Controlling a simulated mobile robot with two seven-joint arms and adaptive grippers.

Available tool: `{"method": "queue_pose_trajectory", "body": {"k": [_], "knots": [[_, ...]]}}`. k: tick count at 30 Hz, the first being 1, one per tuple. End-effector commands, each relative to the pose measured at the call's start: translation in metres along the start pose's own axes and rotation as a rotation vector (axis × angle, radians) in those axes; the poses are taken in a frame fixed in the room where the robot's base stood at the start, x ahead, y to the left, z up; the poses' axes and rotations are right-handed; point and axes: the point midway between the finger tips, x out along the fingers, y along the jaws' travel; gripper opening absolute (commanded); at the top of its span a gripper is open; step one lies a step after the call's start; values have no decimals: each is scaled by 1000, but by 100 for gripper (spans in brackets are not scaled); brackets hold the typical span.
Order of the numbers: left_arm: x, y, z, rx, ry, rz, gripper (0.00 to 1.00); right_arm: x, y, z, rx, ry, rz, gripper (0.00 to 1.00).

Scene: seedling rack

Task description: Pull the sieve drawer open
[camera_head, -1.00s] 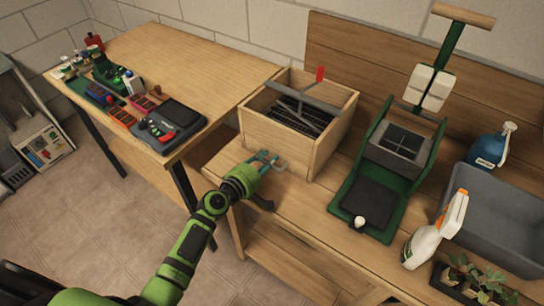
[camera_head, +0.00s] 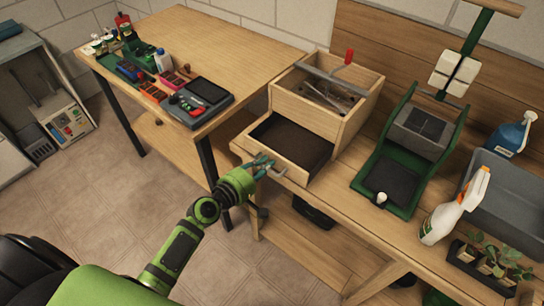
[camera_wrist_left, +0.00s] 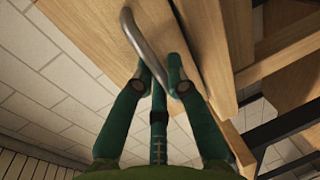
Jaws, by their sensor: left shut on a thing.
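The sieve drawer (camera_head: 300,171) stands pulled out of the front of the wooden sieve box (camera_head: 318,112), and its dark inside shows. My left gripper (camera_head: 262,165) is at the drawer's front, shut on the metal drawer handle (camera_head: 276,172). In the left wrist view the curved grey handle (camera_wrist_left: 146,40) passes between the green fingers of my left gripper (camera_wrist_left: 160,80). My right gripper is not in view.
A green press (camera_head: 405,160) stands right of the box, with a white spray bottle (camera_head: 455,205), a grey tub (camera_head: 505,225) and seedlings beyond. A second table (camera_head: 215,45) at left holds tools and trays. The tiled floor before the bench is open.

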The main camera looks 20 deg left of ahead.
Motion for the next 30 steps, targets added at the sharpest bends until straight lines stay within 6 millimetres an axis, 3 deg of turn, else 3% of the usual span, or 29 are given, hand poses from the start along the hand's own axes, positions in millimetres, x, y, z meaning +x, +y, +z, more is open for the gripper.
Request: {"method": "queue_pose_trajectory", "body": {"k": [6, 13, 14, 15, 22, 25, 30], "knots": [[-8, 0, 1, -2, -4, 2, 0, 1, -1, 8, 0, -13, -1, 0], [-8, 0, 2, -2, -5, 2, 0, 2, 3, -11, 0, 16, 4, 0], [-8, 0, 2, -2, -5, 1, 23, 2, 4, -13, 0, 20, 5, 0], [-8, -1, 2, -2, -5, 1, 26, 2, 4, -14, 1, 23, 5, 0], [-8, 0, 1, -1, -3, 3, 26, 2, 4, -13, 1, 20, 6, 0], [-9, 0, 1, -1, -2, 3, 26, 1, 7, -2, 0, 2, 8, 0], [-26, -1, 0, 0, -2, 1, 26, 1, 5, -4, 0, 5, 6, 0]]}}
